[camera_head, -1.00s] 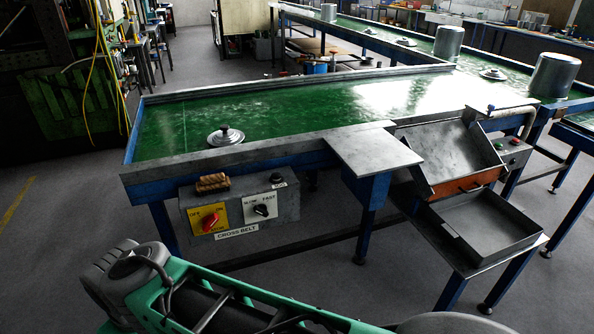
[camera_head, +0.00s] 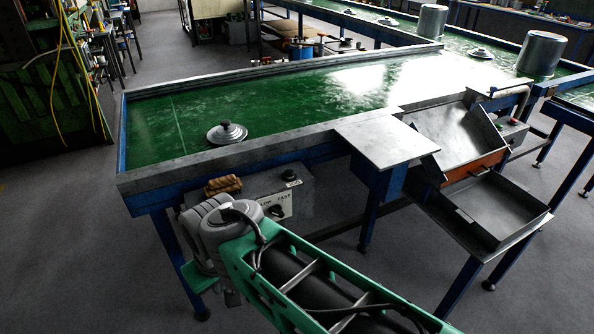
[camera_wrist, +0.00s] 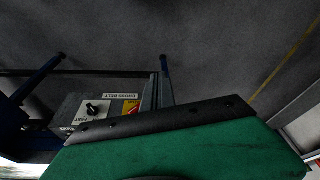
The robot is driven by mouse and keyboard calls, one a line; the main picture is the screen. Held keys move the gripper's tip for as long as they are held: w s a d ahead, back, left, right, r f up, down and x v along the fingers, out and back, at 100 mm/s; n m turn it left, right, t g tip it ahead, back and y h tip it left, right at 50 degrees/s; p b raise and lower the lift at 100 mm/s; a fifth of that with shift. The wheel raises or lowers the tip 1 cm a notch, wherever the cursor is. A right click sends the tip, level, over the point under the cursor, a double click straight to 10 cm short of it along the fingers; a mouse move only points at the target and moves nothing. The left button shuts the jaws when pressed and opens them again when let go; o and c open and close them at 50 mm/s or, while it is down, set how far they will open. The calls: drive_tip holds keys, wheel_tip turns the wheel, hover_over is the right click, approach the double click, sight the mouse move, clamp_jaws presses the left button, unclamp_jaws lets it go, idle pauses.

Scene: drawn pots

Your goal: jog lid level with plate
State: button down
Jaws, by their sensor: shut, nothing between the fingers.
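A round silver lid with a dark knob (camera_head: 227,132) lies on the green cross belt (camera_head: 285,108), near its left end. The flat grey plate (camera_head: 386,144) adjoins the belt's front rail, well to the right of the lid. The control box (camera_head: 304,190) hangs under the rail; my arm hides its left part in the head view. Its white SLOW/FAST panel (camera_wrist: 93,109) and part of the yellow panel (camera_wrist: 131,106) show upside down in the wrist view.
A blue table leg (camera_head: 185,265) stands close to my wrist. A tilted metal chute (camera_head: 450,140) and a tray (camera_head: 490,215) are at the right. Grey floor lies open at the left.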

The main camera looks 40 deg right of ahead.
drive_tip(key=w+d+f+m+t+b, duration=0.1)
drive_tip(key=w+d+f+t+b, duration=0.2)
drive_tip(key=w+d, duration=0.55)
drive_tip(key=w+d+f+t+b, duration=0.1)
drive_tip(key=w+d+t+b, duration=0.2)
drive_tip(key=w+d+b, duration=0.45)
drive_tip(key=d+r+m+t+h+b, duration=0.1)
drive_tip(key=d+t+h, duration=0.1)
drive_tip(key=d, duration=0.9)
drive_tip(key=s+d+r+m+t+h+b, duration=0.1)
drive_tip(key=d+r+t+h, duration=0.1)
drive_tip(key=d, duration=1)
drive_tip(key=shift+r+m+t, duration=0.25)
drive_tip(key=shift+m+t, duration=0.05)
drive_tip(key=shift+t, duration=0.4)
